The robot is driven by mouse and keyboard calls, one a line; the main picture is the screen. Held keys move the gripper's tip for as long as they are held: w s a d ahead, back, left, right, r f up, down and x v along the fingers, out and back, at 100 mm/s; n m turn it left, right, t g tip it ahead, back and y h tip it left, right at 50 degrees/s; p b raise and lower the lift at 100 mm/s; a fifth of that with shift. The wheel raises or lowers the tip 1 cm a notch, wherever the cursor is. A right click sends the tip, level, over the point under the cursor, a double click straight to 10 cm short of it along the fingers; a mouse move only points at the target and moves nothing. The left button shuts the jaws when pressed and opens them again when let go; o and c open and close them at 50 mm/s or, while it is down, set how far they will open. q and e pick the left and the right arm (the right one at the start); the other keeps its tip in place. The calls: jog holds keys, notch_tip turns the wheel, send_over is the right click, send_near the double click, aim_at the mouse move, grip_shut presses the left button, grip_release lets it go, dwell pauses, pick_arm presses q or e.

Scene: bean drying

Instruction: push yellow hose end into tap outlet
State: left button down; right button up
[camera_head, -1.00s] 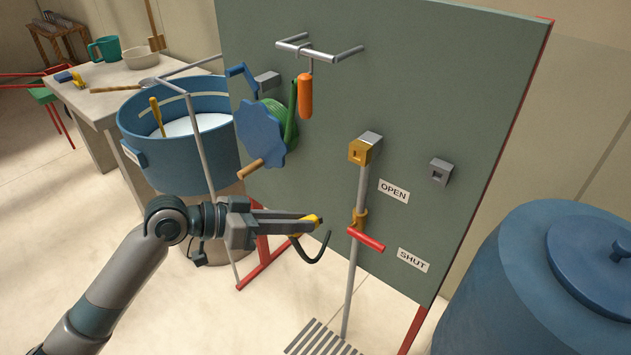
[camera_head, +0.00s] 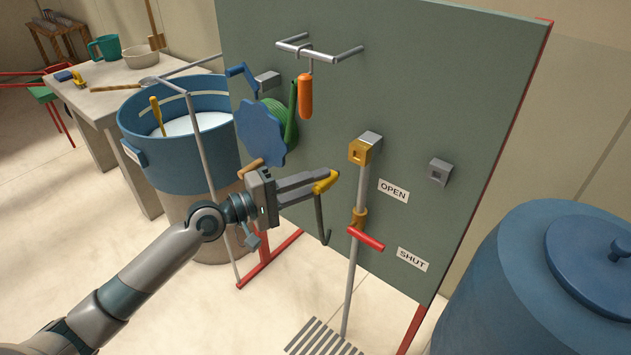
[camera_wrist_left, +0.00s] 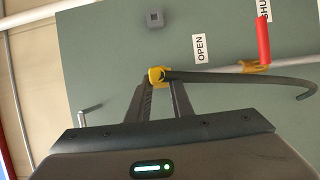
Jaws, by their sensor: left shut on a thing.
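The yellow hose end (camera_head: 326,182) is in the tips of my left gripper (camera_head: 316,183), which is shut on it. Its dark hose (camera_head: 320,218) hangs down and curls at the bottom. The tap outlet (camera_head: 360,152) is a yellow square socket on the grey-green board, up and right of the hose end; in the head view a gap shows between them. In the left wrist view my left gripper (camera_wrist_left: 160,90) has the hose end (camera_wrist_left: 158,77) at its tips, with the hose (camera_wrist_left: 240,78) running right. There I cannot separate the outlet from the hose end.
Below the outlet, a grey pipe carries a red tap handle (camera_head: 366,238), beside OPEN (camera_head: 394,191) and SHUT (camera_head: 413,260) labels. A blue wheel (camera_head: 260,135) and orange-handled tool (camera_head: 306,97) are on the board to the left. A blue barrel (camera_head: 540,285) stands right.

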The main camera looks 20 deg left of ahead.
jog(key=shift+a, duration=0.3)
pick_arm(q)
jog(key=shift+w+d, duration=0.1)
jog(key=shift+w, duration=0.15)
jog(key=w+d+b, duration=0.1)
jog(key=w+d, duration=0.1)
jog(key=w, duration=0.3)
jog(key=shift+w+d, duration=0.15)
jog(key=shift+w, duration=0.15)
pick_arm(e)
jog(key=shift+d+f, duration=0.25)
jog(key=shift+f, duration=0.4)
pick_arm(q)
jog(key=shift+b, duration=0.45)
pick_arm(e)
jog(key=shift+f, duration=0.25)
jog(key=shift+a+f, duration=0.15)
jog(key=shift+f, duration=0.15)
pick_arm(q)
jog(key=shift+b, duration=0.3)
